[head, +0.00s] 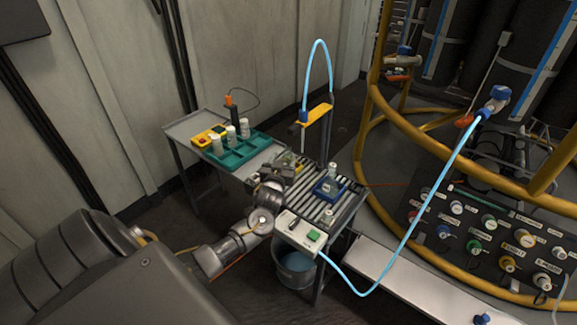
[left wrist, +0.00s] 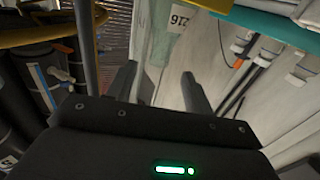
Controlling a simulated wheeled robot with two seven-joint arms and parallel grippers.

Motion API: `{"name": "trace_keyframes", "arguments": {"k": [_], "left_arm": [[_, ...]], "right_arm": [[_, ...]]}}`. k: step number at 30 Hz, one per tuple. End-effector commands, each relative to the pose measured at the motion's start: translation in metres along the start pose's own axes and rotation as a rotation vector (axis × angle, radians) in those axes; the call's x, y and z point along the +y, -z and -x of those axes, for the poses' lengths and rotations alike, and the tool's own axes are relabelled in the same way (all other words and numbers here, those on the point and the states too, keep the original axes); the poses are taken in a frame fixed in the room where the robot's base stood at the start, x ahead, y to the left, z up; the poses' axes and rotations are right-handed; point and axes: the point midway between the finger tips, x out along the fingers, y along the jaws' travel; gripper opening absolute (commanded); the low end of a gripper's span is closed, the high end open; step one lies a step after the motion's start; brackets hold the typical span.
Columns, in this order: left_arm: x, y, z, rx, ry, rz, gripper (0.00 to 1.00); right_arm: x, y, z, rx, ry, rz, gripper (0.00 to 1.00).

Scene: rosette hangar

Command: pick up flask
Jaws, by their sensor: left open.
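My left gripper (head: 277,172) is open at the near left edge of the roller table, beside the teal tray. In the left wrist view its two fingers (left wrist: 158,88) stand apart. A pale, see-through shape (left wrist: 154,45) with a label showing digits lies beyond and between them; I cannot tell whether it is the flask. In the head view a small greenish, glassy thing (head: 288,158) shows just behind the gripper, partly hidden by it. A small clear vessel (head: 332,169) stands upright at a blue holder (head: 327,189) on the rollers. My right gripper is out of view.
The teal tray (head: 262,138) holds several white bottles. A yellow-railed machine stands at right.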

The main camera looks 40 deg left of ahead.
Motion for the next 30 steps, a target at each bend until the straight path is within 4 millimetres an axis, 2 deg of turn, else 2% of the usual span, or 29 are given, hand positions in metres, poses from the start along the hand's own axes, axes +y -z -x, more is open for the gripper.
{"name": "trace_keyframes", "arguments": {"k": [4, 12, 16, 22, 30], "left_arm": [[0.000, 0.000, -0.010, 0.000, 0.000, -0.001, 0.52], [0.004, -0.001, -0.051, 0.000, -0.004, -0.001, 0.52], [0.004, 0.000, -0.058, 0.000, -0.005, -0.001, 0.52], [0.004, 0.000, -0.058, -0.001, -0.005, 0.000, 0.52], [0.004, -0.001, -0.058, -0.001, -0.005, 0.000, 0.18]], "right_arm": [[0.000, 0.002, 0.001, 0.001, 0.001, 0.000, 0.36], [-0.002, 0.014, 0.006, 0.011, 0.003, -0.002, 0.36], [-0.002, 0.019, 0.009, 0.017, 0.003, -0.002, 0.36], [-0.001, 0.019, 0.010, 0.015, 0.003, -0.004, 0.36], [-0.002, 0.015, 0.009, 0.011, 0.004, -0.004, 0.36]]}}
